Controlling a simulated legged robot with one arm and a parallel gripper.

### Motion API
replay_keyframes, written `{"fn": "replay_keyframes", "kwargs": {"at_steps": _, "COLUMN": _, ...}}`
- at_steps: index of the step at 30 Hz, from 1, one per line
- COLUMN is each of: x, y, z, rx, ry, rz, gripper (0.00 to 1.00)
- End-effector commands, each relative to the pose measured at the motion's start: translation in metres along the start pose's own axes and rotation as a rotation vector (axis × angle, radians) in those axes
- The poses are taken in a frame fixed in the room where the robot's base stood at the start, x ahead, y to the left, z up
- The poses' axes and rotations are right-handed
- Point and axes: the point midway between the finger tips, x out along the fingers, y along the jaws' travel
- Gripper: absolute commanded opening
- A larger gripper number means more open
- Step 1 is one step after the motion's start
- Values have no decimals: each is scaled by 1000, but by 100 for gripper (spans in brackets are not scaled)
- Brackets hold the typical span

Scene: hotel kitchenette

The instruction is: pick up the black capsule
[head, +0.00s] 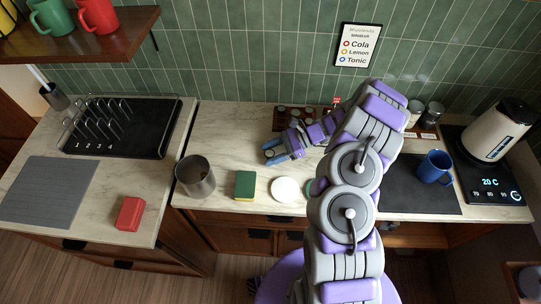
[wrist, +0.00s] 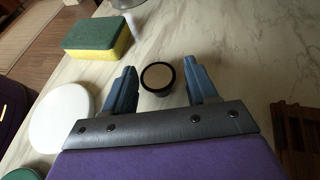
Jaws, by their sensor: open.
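The black capsule (wrist: 157,77) stands on the marble counter in the wrist view, with a black rim and a pale beige top. It lies between the two blue fingers of my gripper (wrist: 160,68). The fingers are open, with a visible gap between the capsule and each finger. In the head view, my gripper (head: 275,152) is low over the counter towards the back. I cannot make out the capsule there.
A green and yellow sponge (head: 245,185), a white disc (head: 285,189) and a steel cup (head: 195,177) stand left of my arm. A wooden rack (head: 285,122) is behind my gripper. A blue mug (head: 436,167) and a kettle (head: 499,131) stand at the right.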

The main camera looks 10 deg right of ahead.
Motion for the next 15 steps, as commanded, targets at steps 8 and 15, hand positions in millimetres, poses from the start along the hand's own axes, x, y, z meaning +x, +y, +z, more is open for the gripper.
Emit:
{"fn": "replay_keyframes", "kwargs": {"at_steps": 8, "x": 4, "y": 0, "z": 1, "rx": 0, "ry": -2, "rz": 0, "gripper": 56}}
{"fn": "replay_keyframes", "kwargs": {"at_steps": 15, "x": 4, "y": 0, "z": 1, "rx": 0, "ry": -2, "rz": 0, "gripper": 33}}
